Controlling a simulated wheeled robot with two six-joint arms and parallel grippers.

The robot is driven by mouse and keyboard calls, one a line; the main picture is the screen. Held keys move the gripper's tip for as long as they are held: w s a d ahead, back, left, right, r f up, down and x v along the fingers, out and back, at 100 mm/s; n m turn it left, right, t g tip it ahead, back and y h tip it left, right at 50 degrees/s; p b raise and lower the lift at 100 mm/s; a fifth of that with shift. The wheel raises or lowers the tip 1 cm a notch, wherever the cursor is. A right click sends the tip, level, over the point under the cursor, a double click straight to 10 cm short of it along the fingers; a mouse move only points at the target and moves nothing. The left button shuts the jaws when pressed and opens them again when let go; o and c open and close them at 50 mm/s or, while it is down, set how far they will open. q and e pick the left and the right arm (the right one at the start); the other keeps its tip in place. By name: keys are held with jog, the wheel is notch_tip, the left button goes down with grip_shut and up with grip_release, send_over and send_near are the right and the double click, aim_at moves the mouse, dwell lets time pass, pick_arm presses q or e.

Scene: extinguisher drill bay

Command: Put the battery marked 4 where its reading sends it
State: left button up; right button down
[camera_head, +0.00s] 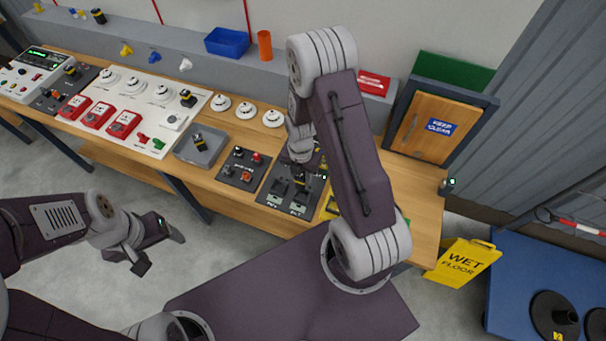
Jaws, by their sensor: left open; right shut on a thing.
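My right gripper (303,175) is shut on a small dark thing, over a dark board with two socket-like fittings (272,198) near the front edge of the bench. My own arm and gripper mostly hide the held thing, and I cannot read any mark on it. My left gripper (148,248) is open and empty, low in front of the bench and apart from it. No mark 4 and no reading for it can be made out.
A board with small dark and red parts (232,181) lies left of the socket board. White detectors (246,110), red call points (98,115) and a lit meter (35,65) stand further left.

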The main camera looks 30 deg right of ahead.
aim_at(302, 185)
jog(key=f+b, duration=0.1)
jog(key=f, duration=0.1)
jog(key=s+f+b, duration=0.1)
jog(key=b, duration=0.1)
jog(key=shift+d+f, duration=0.1)
jog(key=shift+f, duration=0.25)
jog(key=shift+w+f+b, duration=0.15)
jog(key=shift+f+b, duration=0.2)
jog(key=shift+w+f, duration=0.2)
jog(key=shift+f, duration=0.05)
jog(key=shift+s+r, duration=0.1)
jog(key=shift+s, duration=0.1)
jog(key=shift+w, duration=0.15)
dwell(0.5)
jog(key=shift+f+b, duration=1.15)
jog(key=shift+f, duration=0.45)
dwell(0.7)
